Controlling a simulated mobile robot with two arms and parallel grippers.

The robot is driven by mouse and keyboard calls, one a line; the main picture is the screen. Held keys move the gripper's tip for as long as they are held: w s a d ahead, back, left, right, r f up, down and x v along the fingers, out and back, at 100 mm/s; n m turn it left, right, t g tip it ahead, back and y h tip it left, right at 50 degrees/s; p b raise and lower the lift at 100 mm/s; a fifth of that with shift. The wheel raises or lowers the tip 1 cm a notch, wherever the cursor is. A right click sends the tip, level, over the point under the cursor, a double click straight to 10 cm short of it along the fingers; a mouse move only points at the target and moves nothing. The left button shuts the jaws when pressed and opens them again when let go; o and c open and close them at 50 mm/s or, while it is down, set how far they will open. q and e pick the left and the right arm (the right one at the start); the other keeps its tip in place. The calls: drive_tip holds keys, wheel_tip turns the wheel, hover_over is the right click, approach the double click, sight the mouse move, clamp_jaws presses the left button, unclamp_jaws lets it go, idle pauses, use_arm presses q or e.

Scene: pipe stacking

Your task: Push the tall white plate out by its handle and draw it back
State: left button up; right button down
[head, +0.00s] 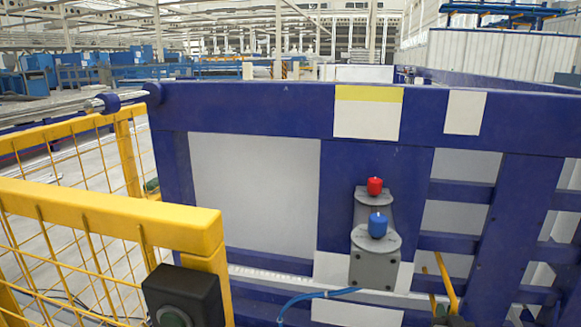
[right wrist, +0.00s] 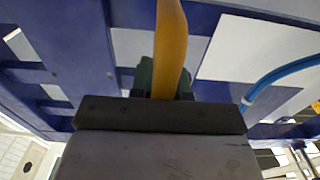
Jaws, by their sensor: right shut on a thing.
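A yellow handle (head: 447,283) stands slanted low on the right side of the blue frame in the head view. My right gripper (head: 452,319) is at its lower end, mostly cut off by the bottom edge. In the right wrist view the yellow handle (right wrist: 171,45) runs down between the fingers of my right gripper (right wrist: 160,85), which is shut on it. Tall pale plates show in and behind the frame, one large grey-white panel (head: 253,195) at left and one whitish plate (head: 463,205) at right. I cannot tell which joins the handle. My left gripper is not in view.
A blue frame (head: 225,108) fills the middle. Grey brackets with a red knob (head: 375,186) and a blue knob (head: 377,225) stick out from it. A blue cable (head: 315,294) runs below. A yellow mesh fence (head: 110,220) with a black box (head: 183,293) stands at left.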

drive_tip(key=shift+s, duration=0.15)
drive_tip(key=shift+p+v, duration=0.85)
drive_tip(key=shift+f, duration=0.1)
drive_tip(key=c, duration=1.1)
unclamp_jaws()
drive_tip(key=shift+o, duration=1.3)
